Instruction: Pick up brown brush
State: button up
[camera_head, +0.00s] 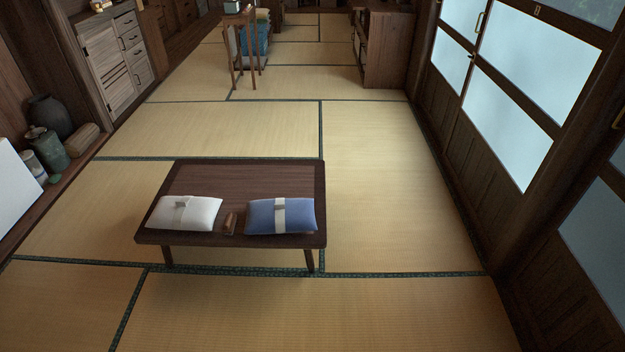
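A small brown object, which looks like the brown brush (230,223), lies on a low dark wooden table (240,180) near its front edge. It sits in the narrow gap between a white wrapped bundle (172,214) on its left and a blue bundle with a white band (297,217) on its right. It is too small to make out bristles or handle. My gripper is not in view.
Open tatami floor (390,180) surrounds the table. Sliding doors (510,75) line the right. Jars (48,148) stand on a ledge at left. A tall stand (240,45) and a wooden cabinet (388,50) are farther back.

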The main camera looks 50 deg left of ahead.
aim_at(229, 221)
jog(key=i, duration=0.7)
jog(key=u, duration=2.95)
jog(key=i, duration=2.6)
